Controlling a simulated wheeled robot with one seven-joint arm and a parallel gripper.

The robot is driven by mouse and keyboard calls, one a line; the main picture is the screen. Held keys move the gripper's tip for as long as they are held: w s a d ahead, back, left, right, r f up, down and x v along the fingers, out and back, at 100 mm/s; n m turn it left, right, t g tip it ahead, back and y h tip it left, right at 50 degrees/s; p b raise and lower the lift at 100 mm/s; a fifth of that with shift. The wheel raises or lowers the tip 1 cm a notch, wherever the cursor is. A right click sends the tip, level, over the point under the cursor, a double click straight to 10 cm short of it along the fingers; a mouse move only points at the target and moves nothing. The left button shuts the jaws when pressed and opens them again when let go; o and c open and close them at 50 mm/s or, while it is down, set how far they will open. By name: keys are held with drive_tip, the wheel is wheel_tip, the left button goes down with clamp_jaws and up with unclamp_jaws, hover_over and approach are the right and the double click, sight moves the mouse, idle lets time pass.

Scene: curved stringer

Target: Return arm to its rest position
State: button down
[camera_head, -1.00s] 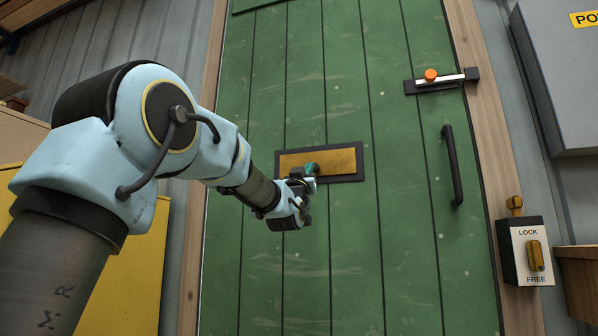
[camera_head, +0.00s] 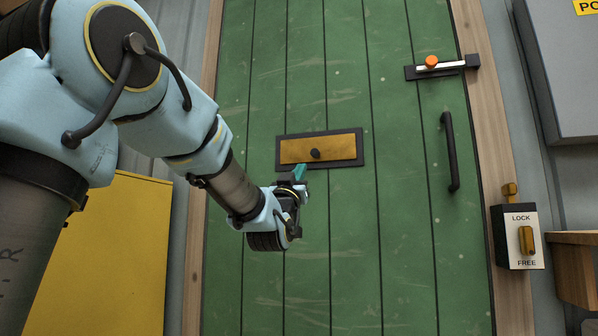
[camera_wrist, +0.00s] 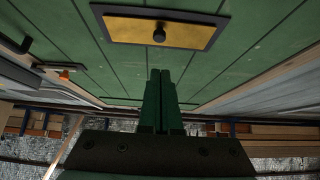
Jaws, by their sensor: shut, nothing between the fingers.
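My light-blue arm reaches in from the left in the head view. My gripper (camera_head: 300,173) is in front of the green door (camera_head: 400,255), just below and left of the brass plate (camera_head: 296,150) with its dark knob (camera_head: 315,154). In the wrist view the green fingers (camera_wrist: 160,95) lie together with nothing between them. They are apart from the brass plate (camera_wrist: 125,25) and its dark knob (camera_wrist: 159,34), which show at the top of that view.
A bolt with an orange knob (camera_head: 431,61) sits high on the door, above a black handle (camera_head: 450,150). A lock/free switch box (camera_head: 517,236) is at the right. A yellow cabinet (camera_head: 110,260) stands at the left, and a grey box (camera_head: 570,75) is at upper right.

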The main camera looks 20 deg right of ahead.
drive_tip(key=shift+s+a+f, duration=0.2)
drive_tip(key=shift+s+f, duration=0.05)
drive_tip(key=w+a+f+n+g+y+p, duration=0.2)
drive_tip(key=w+a+f+y+p, duration=0.2)
drive_tip(key=w+a+f+y, duration=0.4)
drive_tip(key=a+f+n+g+y+p, duration=0.1)
drive_tip(key=a+f+g+y+p, duration=0.1)
drive_tip(key=a+f, duration=0.45)
drive_tip(key=a+f+n+g+y+p, duration=0.1)
drive_tip(key=a+f+g+y, duration=0.15)
drive_tip(key=f, duration=0.65)
drive_tip(key=s+a+f+n+g+y+p, duration=0.25)
drive_tip(key=s+a+f+g, duration=0.35)
drive_tip(key=s+a, duration=0.4)
drive_tip(key=s+a+f+n+g+y+p, duration=0.15)
drive_tip(key=s+a+f+g+p, duration=0.25)
drive_tip(key=s+a+f, duration=0.45)
drive_tip(key=w+p+v, duration=0.2)
drive_tip(key=p+v, duration=1.6)
drive_tip(key=v, duration=0.1)
drive_tip(key=w+d+r+p+v, duration=0.1)
drive_tip(key=w+p+v, duration=0.2)
drive_tip(key=p+v, duration=1.6)
drive_tip(key=shift+w+r+m+g+y+p, duration=0.2)
drive_tip(key=shift+w+m+g+y+p, duration=0.15)
drive_tip(key=shift+y, duration=0.1)
